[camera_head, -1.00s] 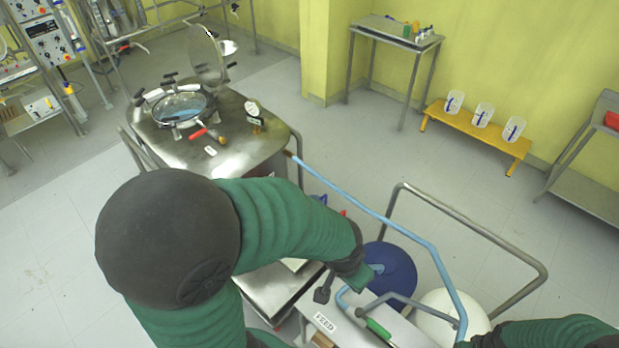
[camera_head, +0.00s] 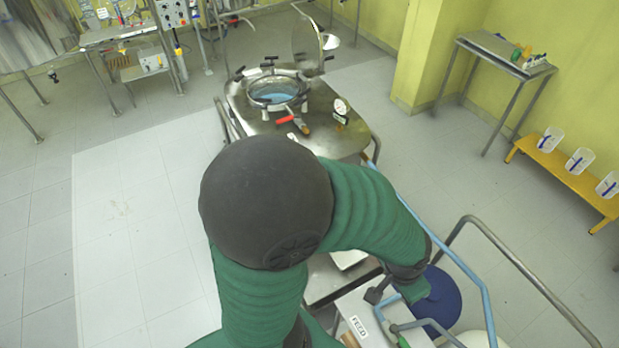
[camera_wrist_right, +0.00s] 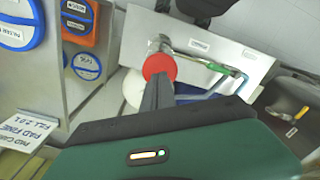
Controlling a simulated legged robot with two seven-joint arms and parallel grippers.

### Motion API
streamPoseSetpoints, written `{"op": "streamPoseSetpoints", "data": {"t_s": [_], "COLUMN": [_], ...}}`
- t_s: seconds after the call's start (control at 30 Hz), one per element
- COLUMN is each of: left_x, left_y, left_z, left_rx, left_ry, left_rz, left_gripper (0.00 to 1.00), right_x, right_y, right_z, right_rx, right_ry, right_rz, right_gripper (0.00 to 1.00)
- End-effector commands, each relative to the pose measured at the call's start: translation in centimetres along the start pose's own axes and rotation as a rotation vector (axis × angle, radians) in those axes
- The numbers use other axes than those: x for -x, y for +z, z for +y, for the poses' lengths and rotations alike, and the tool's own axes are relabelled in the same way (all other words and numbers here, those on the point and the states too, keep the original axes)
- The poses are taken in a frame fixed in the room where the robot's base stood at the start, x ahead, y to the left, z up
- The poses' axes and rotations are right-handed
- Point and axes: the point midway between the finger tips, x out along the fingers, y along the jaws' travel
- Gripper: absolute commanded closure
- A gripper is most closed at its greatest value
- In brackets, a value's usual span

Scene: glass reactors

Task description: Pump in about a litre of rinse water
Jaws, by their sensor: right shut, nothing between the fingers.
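The steel reactor vessel (camera_head: 300,125) stands at the back with its round lid (camera_head: 306,40) raised and bluish contents in its opening (camera_head: 278,92). A blue hose (camera_head: 462,264) runs from its side down to the pump bench marked FEED (camera_head: 361,328). In the right wrist view the bench (camera_wrist_right: 250,62) carries a green handle (camera_wrist_right: 232,72) on a pipe. My right gripper (camera_wrist_right: 157,88) is shut and empty, its fingertips in front of a red round knob (camera_wrist_right: 160,66); contact is unclear.
A blue drum (camera_head: 440,300) and a white one (camera_head: 478,340) stand beside the bench inside a bent grey rail (camera_head: 520,265). Jugs stand on a yellow bench (camera_head: 560,168) at right. Floor at left is clear.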

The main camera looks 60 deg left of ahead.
Motion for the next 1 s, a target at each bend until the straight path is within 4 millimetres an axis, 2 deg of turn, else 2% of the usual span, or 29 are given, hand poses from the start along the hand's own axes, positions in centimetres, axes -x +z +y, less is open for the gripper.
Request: {"op": "streamPoseSetpoints", "data": {"t_s": [1.0], "left_x": [-6.1], "left_y": [1.4], "left_z": [0.0], "left_rx": [0.0], "left_ry": [0.0], "left_rz": [0.0], "left_gripper": [0.64], "right_x": [-8.3], "right_y": [0.0], "right_z": [0.0], "right_rx": [0.001], "right_ry": [0.0], "right_rz": [-0.001], "right_gripper": [1.0]}}
